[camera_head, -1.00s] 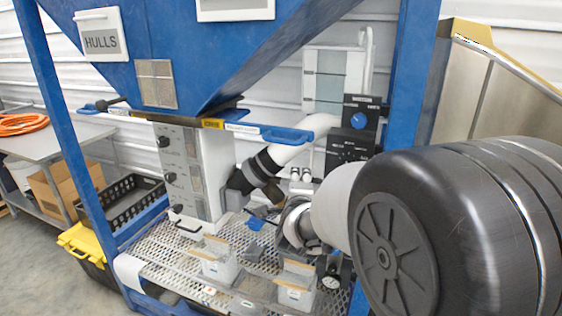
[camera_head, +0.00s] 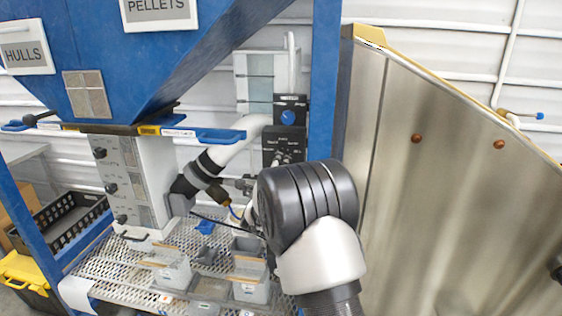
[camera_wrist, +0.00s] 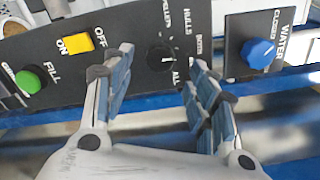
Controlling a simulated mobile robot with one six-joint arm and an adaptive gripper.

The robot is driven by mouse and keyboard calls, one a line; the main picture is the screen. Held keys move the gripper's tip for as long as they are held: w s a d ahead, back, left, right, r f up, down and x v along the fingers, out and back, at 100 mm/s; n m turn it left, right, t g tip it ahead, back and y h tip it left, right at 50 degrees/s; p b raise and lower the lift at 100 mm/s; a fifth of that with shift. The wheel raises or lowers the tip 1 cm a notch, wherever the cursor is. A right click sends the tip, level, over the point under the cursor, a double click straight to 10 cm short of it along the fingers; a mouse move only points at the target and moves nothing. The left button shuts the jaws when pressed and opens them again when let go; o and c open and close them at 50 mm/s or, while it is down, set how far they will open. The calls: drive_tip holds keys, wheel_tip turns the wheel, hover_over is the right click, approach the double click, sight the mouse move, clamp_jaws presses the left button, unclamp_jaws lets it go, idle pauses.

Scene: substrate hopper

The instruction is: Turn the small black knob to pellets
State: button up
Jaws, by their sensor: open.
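In the wrist view, the small black knob (camera_wrist: 160,58) sits on a black control panel (camera_wrist: 215,15), with a short white mark near its right side. Labels around it read PELLETS, HULLS, BOTH and what looks like ALL. My gripper (camera_wrist: 157,66) is open, its two blue-padded fingers to the left and right of the knob in the picture, with clear space between. I cannot tell how near the fingertips are to the panel. In the head view, the black panel (camera_head: 283,140) shows behind my arm, and my gripper is mostly hidden.
A blue WATER knob (camera_wrist: 258,53) is right of the gripper; a yellow switch (camera_wrist: 78,43) and green FILL button (camera_wrist: 28,78) are left. A blue rail (camera_wrist: 60,115) runs below the panel. Several grey bins (camera_head: 172,270) stand on the mesh shelf; a metal panel (camera_head: 430,190) is right.

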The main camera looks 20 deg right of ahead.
sight(282, 159)
drive_tip(key=x, duration=0.6)
drive_tip(key=shift+w+d, duration=0.15)
drive_tip(key=shift+d, duration=0.05)
drive_tip(key=shift+c, duration=0.5)
drive_tip(key=c, duration=1)
